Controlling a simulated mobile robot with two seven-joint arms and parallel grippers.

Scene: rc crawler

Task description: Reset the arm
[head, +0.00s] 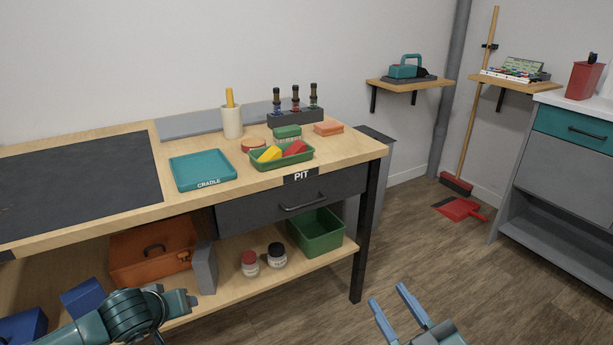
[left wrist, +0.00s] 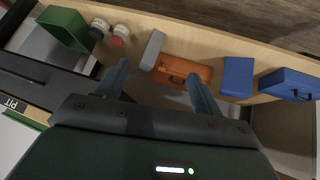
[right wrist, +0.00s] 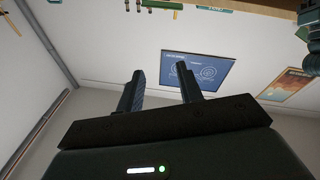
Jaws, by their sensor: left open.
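My right gripper (head: 388,294) is at the bottom of the head view, in front of the floor right of the workbench. Its two fingers stand apart with nothing between them. In the right wrist view the right gripper (right wrist: 162,82) faces a pale wall with a blue poster (right wrist: 195,70). My left arm comes in at the lower left of the head view, before the bench's lower shelf. In the left wrist view the left gripper (left wrist: 160,82) has its fingers apart and empty, above an orange toolbox (left wrist: 182,72) and a grey block (left wrist: 152,50).
The workbench (head: 110,212) holds a teal cradle tray (head: 203,170), a green tray (head: 258,163) with yellow and red pieces, and a bottle rack (head: 296,117). A green bin (head: 315,233) stands on its lower shelf. A grey cabinet (head: 560,170) is at right. Floor between is mostly clear.

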